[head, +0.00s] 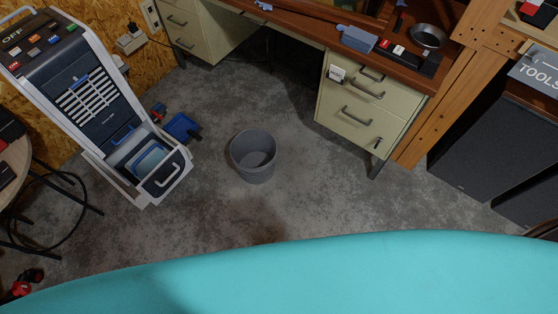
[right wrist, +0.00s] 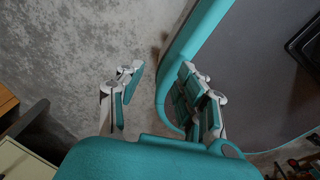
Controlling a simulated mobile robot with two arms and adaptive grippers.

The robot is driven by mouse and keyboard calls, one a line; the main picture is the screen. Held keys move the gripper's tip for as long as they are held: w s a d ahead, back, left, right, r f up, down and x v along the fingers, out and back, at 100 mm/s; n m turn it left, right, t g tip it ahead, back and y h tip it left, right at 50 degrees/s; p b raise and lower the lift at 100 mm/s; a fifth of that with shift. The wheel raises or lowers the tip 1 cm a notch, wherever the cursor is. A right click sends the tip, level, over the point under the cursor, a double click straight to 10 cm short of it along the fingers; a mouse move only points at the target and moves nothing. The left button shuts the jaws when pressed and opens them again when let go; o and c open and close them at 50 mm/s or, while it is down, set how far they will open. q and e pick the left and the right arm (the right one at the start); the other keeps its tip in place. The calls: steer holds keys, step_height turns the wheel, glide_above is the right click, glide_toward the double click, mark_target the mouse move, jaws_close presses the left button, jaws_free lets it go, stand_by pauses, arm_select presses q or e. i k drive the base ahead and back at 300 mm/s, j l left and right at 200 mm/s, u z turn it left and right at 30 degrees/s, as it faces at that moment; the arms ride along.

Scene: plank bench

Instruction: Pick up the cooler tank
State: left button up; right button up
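The air cooler (head: 90,95) stands at the left of the head view, tall, with a white frame, a dark front and a slatted grille. The cooler tank (head: 148,160) is at its foot, a bluish bin with a pale handle (head: 165,177) at the front. I cannot tell whether the tank is fully inside the cooler's base. My right gripper (right wrist: 158,92) shows in the right wrist view, with its fingers apart and nothing between them. It is away from the cooler, which does not show in that view. My left gripper is in neither view.
A grey bin (head: 253,157) stands on the concrete floor right of the cooler. A blue dustpan (head: 182,127) lies behind the tank. A desk (head: 365,110) with drawers is at the back, and a round stool (head: 14,160) is at the left. The floor before the cooler is mostly clear.

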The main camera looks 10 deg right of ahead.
mark_target(148, 158)
steer(key=k+u, duration=0.2)
steer(key=u, duration=0.8)
